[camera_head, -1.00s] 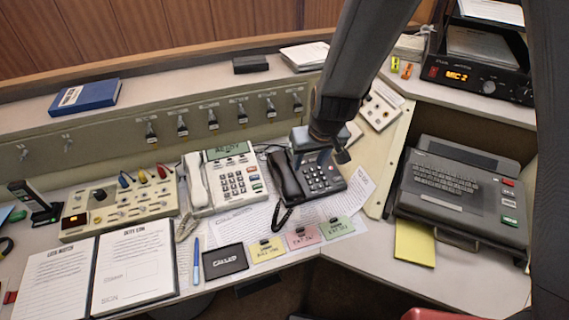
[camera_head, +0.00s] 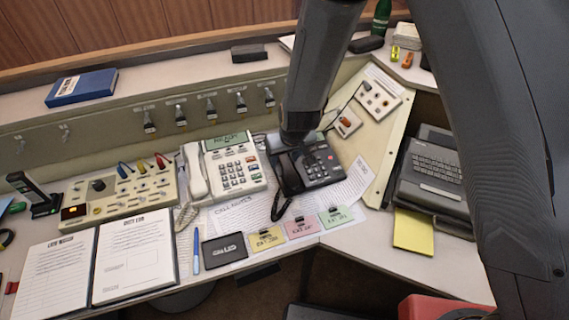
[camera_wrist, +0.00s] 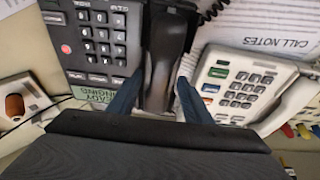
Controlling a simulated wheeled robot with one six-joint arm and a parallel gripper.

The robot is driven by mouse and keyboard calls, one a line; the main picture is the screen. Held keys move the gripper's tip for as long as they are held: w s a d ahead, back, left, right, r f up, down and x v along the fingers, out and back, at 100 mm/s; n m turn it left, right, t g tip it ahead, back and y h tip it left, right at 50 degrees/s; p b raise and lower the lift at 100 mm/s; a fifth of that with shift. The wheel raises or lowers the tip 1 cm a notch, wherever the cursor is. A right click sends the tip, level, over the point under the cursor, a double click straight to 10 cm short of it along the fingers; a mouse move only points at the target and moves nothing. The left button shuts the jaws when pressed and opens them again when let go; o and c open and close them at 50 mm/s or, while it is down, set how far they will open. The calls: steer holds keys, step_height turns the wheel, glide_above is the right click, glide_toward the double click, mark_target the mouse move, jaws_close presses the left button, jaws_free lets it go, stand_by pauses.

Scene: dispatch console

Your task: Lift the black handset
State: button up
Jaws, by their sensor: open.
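The black handset (camera_head: 288,175) rests on the left side of the black desk phone (camera_head: 322,164), next to the white phone (camera_head: 235,170). In the wrist view the handset (camera_wrist: 165,62) runs up the middle, with the black phone's keypad (camera_wrist: 103,38) to its left and the white phone (camera_wrist: 243,88) to its right. My gripper (camera_wrist: 158,98) is open, with one blue-grey finger on each side of the handset's near part. Whether the fingers touch it cannot be told. In the head view my arm hides the gripper.
A switch panel (camera_head: 125,192) lies to the left, and coloured cards (camera_head: 300,228) and call notes lie in front. A laptop-like terminal (camera_head: 433,170) stands to the right. A small knob box (camera_wrist: 22,102) is beside the black phone.

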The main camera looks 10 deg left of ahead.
mark_target(285, 160)
jaws_close()
step_height(285, 160, up, 15)
steer(key=p, duration=1.1)
stand_by(0.4)
